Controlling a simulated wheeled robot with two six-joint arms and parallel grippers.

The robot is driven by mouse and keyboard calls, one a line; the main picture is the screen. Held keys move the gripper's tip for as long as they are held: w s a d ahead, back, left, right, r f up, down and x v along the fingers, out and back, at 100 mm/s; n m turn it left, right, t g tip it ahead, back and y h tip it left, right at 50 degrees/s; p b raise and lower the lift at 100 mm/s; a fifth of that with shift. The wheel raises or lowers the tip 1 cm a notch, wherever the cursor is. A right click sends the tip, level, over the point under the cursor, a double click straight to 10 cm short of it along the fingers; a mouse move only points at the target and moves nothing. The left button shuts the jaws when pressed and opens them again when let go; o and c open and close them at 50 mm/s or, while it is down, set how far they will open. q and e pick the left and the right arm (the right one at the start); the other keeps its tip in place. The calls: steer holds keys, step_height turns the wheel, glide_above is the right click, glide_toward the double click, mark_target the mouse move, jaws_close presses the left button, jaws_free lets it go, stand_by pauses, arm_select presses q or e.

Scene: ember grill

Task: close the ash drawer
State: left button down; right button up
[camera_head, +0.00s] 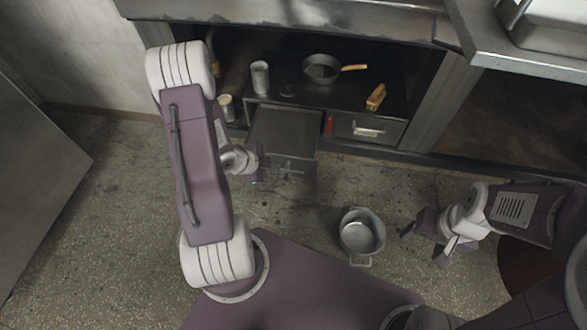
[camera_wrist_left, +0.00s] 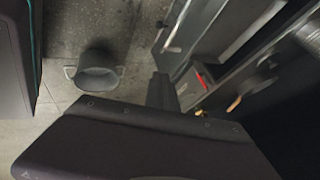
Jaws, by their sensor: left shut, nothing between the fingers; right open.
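The ash drawer (camera_head: 284,130) is the grey drawer on the left under the shelf. It stands pulled out toward me, and its inside shows from above. Its front and handle also show in the left wrist view (camera_wrist_left: 174,38). My left gripper (camera_head: 284,174) is shut and empty, close to the drawer's front. I cannot tell whether it touches. Its dark fingers show in the left wrist view (camera_wrist_left: 161,92). My right gripper (camera_head: 425,246) is open and empty, low over the floor at the right, away from the drawer.
A closed drawer (camera_head: 372,130) with a handle and a red mark sits right of the open one. A pan (camera_head: 321,69), a metal cup (camera_head: 260,77) and a wooden-backed brush (camera_head: 376,97) stand on the shelf above. A metal pot (camera_head: 361,235) stands on the floor between my grippers.

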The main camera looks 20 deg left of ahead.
arm_select(q)
steer(key=b, duration=0.7)
glide_toward(297, 162)
step_height(297, 162, down, 4)
steer(key=s+d, duration=0.1)
steer(key=d, duration=0.1)
steer(key=w, duration=0.3)
steer(key=shift+w+a+r, duration=0.1)
steer(key=shift+w+a, duration=0.15)
steer(key=shift+a, duration=0.15)
